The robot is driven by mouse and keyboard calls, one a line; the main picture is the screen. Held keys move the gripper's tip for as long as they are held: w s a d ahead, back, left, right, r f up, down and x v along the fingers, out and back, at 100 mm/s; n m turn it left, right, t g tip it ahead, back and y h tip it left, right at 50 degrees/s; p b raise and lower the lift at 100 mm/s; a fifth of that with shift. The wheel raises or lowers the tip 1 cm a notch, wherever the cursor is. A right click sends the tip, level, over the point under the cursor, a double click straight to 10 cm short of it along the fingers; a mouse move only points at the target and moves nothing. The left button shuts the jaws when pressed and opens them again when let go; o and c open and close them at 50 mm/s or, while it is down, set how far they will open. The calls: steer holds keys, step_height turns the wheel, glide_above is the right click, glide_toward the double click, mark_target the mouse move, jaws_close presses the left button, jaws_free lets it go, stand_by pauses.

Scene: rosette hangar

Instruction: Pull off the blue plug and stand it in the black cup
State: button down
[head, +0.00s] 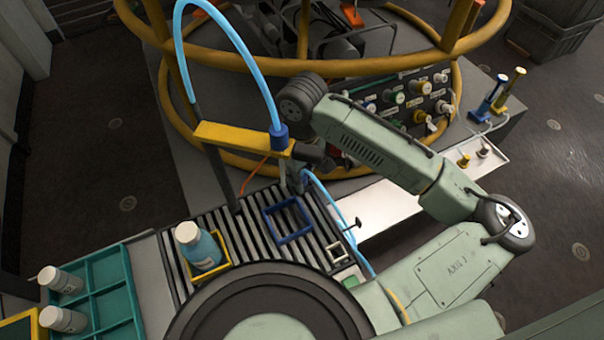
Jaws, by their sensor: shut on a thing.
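The blue plug (279,138) hangs at the end of a light-blue hose (234,38), at the right end of a yellow bar. My gripper (305,156) is dark and small in the head view, just right of the plug and below my wrist. It is shut on the blue plug, but its fingertips are partly hidden, so the exact grip is hard to see. I cannot tell whether the plug is still seated in its fitting. I cannot make out the black cup with certainty.
A slatted bench carries an empty blue frame (290,219) and a bottle (198,246) in a yellow holder. A teal tray (107,290) stands at lower left. A yellow ring rail (330,67) and a connector panel (408,104) are close behind my arm.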

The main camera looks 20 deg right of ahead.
steer(key=shift+r+p, duration=1.65)
steer(key=shift+r, duration=0.2)
steer(key=shift+f, duration=0.15)
steer(key=shift+f+b, duration=0.75)
steer(key=shift+f, duration=0.1)
steer(key=shift+f+b, duration=0.6)
steer(key=shift+f, duration=0.3)
steer(key=shift+f, duration=0.1)
steer(key=shift+r, duration=0.2)
steer(key=shift+r+p, duration=1.65)
steer(key=shift+r, duration=0.1)
